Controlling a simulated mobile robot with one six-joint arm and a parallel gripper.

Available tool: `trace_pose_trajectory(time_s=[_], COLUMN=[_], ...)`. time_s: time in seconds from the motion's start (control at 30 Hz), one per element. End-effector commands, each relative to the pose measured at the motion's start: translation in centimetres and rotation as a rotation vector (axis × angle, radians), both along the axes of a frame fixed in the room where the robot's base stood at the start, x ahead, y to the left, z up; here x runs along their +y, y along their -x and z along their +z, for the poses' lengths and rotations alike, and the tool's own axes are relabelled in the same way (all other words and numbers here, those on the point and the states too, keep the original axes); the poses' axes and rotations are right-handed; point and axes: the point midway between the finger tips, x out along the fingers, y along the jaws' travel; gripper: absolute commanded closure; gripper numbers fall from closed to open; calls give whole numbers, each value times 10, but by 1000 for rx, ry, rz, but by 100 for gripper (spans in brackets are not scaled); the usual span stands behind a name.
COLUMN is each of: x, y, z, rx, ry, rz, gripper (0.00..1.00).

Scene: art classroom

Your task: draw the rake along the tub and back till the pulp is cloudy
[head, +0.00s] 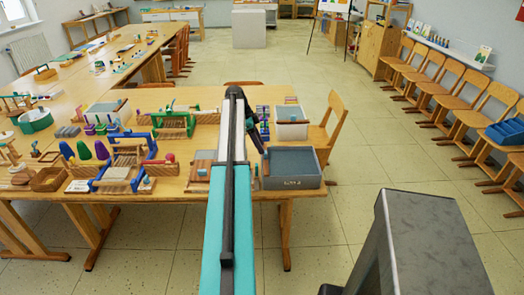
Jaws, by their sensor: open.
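A grey tub (293,184) stands at the near right edge of the wooden table, with a flat slate-grey surface inside it. Whether that surface is cloudy I cannot tell. I cannot pick out a rake with certainty; the tub's left side is close to my arm, which hides part of that area. My gripper (259,148) is at the end of my dark wrist, pointing down beside the tub's far left corner. It is small and dark here, and I see nothing held in it.
A white tub (292,131) stands behind the grey one. Wooden boards with blue knobs (203,171) lie left of my arm.

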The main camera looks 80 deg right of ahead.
Motion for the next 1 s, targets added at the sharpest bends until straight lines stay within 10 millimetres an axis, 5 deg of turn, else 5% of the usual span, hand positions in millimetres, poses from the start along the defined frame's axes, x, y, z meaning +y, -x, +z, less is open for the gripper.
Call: trace_pose_trajectory(time_s=[0.6, 1.0], x=[9, 11], y=[-29, -32], z=[78, 90], rx=[-1, 0], ry=[-1, -3], rz=[-1, -2], gripper=[58, 58])
